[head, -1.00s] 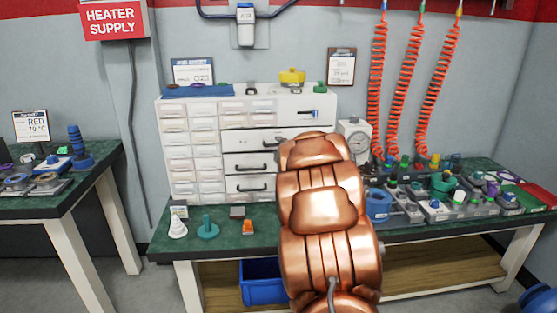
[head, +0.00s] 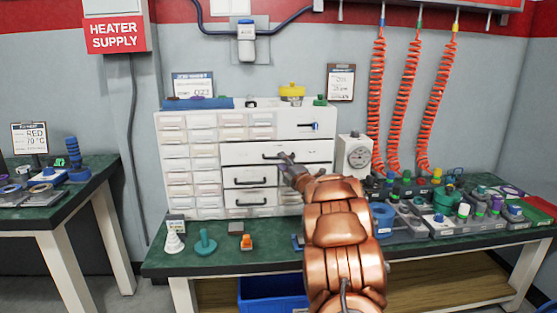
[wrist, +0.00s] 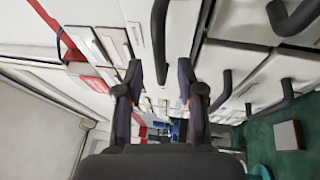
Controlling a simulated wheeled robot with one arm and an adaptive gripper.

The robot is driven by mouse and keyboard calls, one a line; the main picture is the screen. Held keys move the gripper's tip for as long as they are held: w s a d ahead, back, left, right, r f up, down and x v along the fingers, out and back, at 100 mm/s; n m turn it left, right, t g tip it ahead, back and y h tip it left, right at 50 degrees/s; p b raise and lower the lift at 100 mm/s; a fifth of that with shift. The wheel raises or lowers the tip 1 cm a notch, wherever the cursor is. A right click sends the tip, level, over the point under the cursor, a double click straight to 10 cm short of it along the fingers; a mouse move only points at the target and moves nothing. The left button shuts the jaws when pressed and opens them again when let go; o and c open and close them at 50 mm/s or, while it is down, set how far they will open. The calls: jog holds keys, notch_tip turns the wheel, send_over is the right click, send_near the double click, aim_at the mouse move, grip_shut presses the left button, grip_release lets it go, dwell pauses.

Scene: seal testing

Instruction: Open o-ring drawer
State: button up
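A white drawer cabinet (head: 185,148) stands on the green workbench. Wide drawers with dark bar handles are stacked on its right side, and I cannot read which one is the o-ring drawer. The upper wide drawer (head: 235,152) looks shut, with its handle (head: 270,156) partly behind my gripper. My gripper (head: 288,160) is at the right end of that handle. In the wrist view my gripper (wrist: 161,85) is open, its two fingers apart. A dark handle (wrist: 160,40) lies ahead in line with the gap. I cannot tell whether it touches a finger.
Two lower drawer handles (head: 250,181) (head: 250,203) stick out below. A dial gauge box (head: 357,158) stands right of the cabinet. Small parts, including a teal piece (head: 205,243) and an orange piece (head: 246,243), stand on the front of the bench. A blue bin (head: 270,292) is underneath.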

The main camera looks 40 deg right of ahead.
aim_at(278, 158)
jog(key=shift+x, duration=1.8)
grip_shut()
